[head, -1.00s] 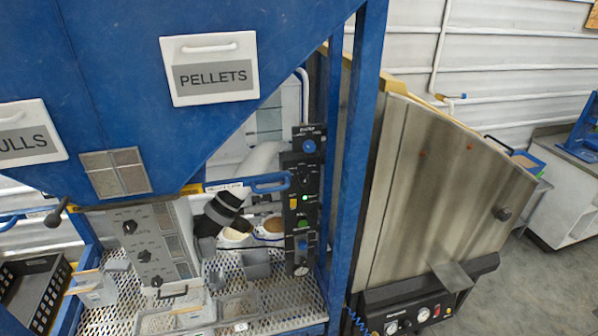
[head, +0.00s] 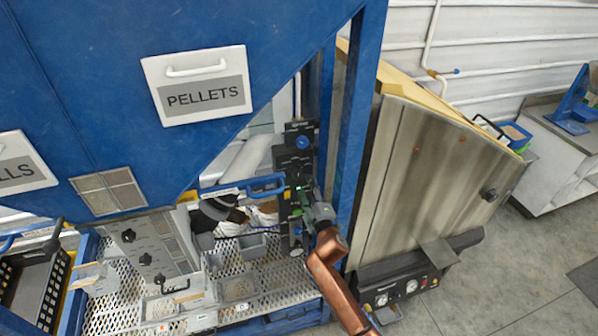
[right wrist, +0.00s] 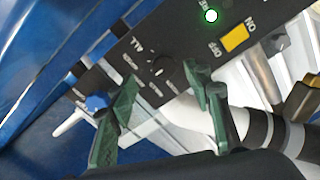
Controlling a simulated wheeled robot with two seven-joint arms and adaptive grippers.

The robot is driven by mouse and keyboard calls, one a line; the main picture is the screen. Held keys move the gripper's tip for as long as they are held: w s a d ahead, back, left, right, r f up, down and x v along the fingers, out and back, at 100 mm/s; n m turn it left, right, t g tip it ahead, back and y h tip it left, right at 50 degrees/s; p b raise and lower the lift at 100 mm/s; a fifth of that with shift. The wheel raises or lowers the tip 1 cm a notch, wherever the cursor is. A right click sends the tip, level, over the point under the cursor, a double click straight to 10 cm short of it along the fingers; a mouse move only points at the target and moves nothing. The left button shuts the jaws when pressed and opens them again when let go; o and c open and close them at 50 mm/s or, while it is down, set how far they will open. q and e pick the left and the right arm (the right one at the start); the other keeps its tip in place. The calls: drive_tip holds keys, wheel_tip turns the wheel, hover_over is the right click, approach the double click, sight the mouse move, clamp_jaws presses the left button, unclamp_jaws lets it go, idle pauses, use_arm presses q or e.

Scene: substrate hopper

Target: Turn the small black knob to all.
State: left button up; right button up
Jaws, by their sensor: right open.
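The small black knob (right wrist: 162,68) sits on the black control panel (right wrist: 110,58) in the right wrist view. The word ALL and other small labels surround it, and I cannot read its pointer clearly. My right gripper (right wrist: 160,76) is open, its two green fingers on either side of the knob in the picture; I cannot tell if they touch it. In the head view the black panel (head: 293,158) stands by the blue post, with my right gripper (head: 308,198) in front of its lower part. The knob cannot be made out there. My left gripper is not in view.
The panel also has a yellow ON/OFF switch (right wrist: 235,38), a lit green lamp (right wrist: 211,15) and a blue knob (right wrist: 96,103). A blue post (head: 360,130) and steel cabinet (head: 425,190) stand to the right. A blue handle (head: 266,185) juts out left of the panel.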

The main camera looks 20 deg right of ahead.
sight(299, 177)
drive_tip(key=w, duration=0.3)
drive_tip(key=w+a, duration=0.1)
drive_tip(key=w, duration=0.1)
drive_tip(key=shift+w, duration=1.1)
drive_tip(key=shift+f, duration=0.1)
drive_tip(key=shift+c, duration=0.6)
drive_tip(key=c, duration=0.9)
drive_tip(key=shift+d, duration=0.2)
drive_tip(key=shift+c, duration=0.6)
drive_tip(key=shift+a, duration=0.1)
